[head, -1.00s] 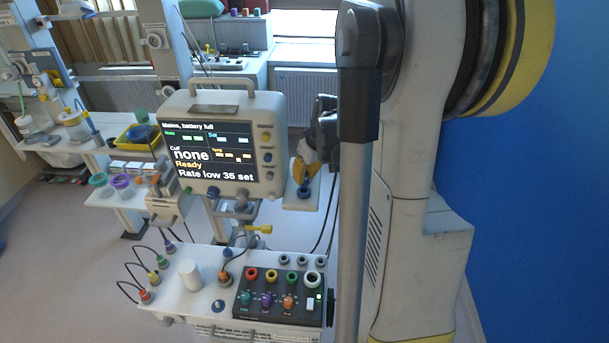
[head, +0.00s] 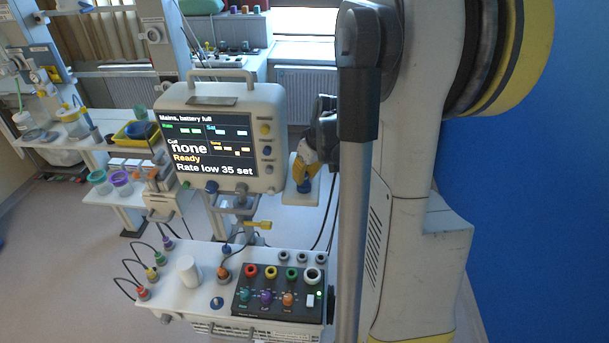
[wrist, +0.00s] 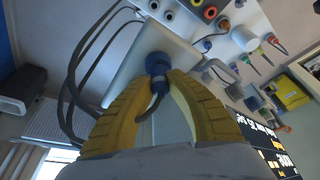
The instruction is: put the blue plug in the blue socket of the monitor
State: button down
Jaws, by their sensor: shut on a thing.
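My gripper (head: 304,170) has yellow fingers and is right of the monitor (head: 222,96) in the head view. In the wrist view its fingertips (wrist: 160,75) are shut on a blue plug (wrist: 157,63) with a dark cable. The plug also shows at the fingertips in the head view (head: 303,187), over a pale plate (head: 300,200). I cannot tell whether it touches the plate. The monitor's right front edge has a column of small round fittings, one of which looks blue (head: 266,150); its inside is too small to make out.
Below the monitor is a white unit top (head: 205,270) with coloured plugs, a white cylinder (head: 189,272) and a black panel (head: 278,290) of coloured sockets. Dark cables (head: 325,215) hang beside my gripper. A side table (head: 130,185) with cups stands at left.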

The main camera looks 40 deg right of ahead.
jog(key=shift+f, duration=0.2)
jog(key=c, duration=1.3)
grip_release()
jog(key=shift+c, duration=0.2)
jog(key=shift+r, duration=0.1)
jog(key=v, duration=1.2)
jog(key=s+a+f+t+b, duration=0.1)
jog(key=s+a+f+b, duration=0.2)
jog(key=a+f+b, duration=1.1)
jog(key=s+a+f+n+t+b, duration=0.1)
jog(key=s+a+f+b, duration=0.3)
jog(key=a+f+b, duration=1)
jog(key=shift+a+f+t, duration=0.45)
jog(key=shift+f+t, duration=0.05)
jog(key=shift+f, duration=0.1)
